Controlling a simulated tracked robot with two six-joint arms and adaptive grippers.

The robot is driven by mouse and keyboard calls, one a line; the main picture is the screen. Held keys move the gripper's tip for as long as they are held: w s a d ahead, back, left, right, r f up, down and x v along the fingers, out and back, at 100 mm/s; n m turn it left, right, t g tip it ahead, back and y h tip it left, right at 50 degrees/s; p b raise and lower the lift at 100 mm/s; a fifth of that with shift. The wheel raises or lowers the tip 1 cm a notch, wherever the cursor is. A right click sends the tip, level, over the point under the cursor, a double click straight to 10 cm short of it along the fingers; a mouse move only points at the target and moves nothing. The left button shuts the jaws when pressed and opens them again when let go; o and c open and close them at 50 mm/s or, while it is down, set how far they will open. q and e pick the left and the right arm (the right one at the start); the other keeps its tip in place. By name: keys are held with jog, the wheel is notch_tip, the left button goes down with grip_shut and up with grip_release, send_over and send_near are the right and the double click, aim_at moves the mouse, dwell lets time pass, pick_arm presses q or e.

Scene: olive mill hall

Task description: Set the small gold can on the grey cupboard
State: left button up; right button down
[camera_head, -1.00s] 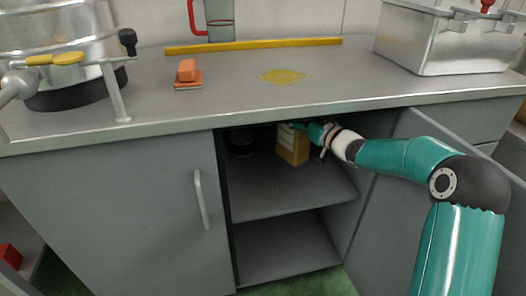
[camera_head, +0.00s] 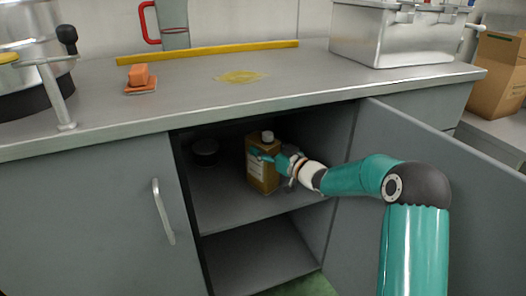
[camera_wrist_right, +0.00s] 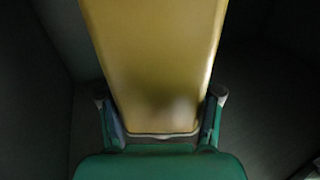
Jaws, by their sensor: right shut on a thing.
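The gold can (camera_head: 262,176), with a white cap and a pale label, is upright inside the open compartment of the grey cupboard (camera_head: 80,215). My right gripper (camera_head: 261,156) reaches in from the right and is shut on the can. In the right wrist view the can (camera_wrist_right: 155,60) fills the middle, with a finger on each side of it. I cannot tell whether its base touches the shelf (camera_head: 225,212). The cupboard's top (camera_head: 190,95) is above the can. My left gripper is not in view.
A dark round thing (camera_head: 205,152) stands left of the can inside. The open door (camera_head: 420,200) is at the right. On top are an orange block (camera_head: 139,76), a yellow bar (camera_head: 210,52), a yellow patch (camera_head: 243,77) and a metal box (camera_head: 390,38). The front middle of the top is clear.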

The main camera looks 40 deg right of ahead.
jog(key=shift+c, duration=0.7)
grip_release()
jog(key=shift+s, duration=0.1)
jog(key=s+d+p, duration=0.1)
jog(key=s+p, duration=0.1)
jog(key=s, duration=0.9)
jog(key=shift+s+d+p, duration=0.3)
jog(key=shift+s+d, duration=0.05)
jog(key=shift+d, duration=0.05)
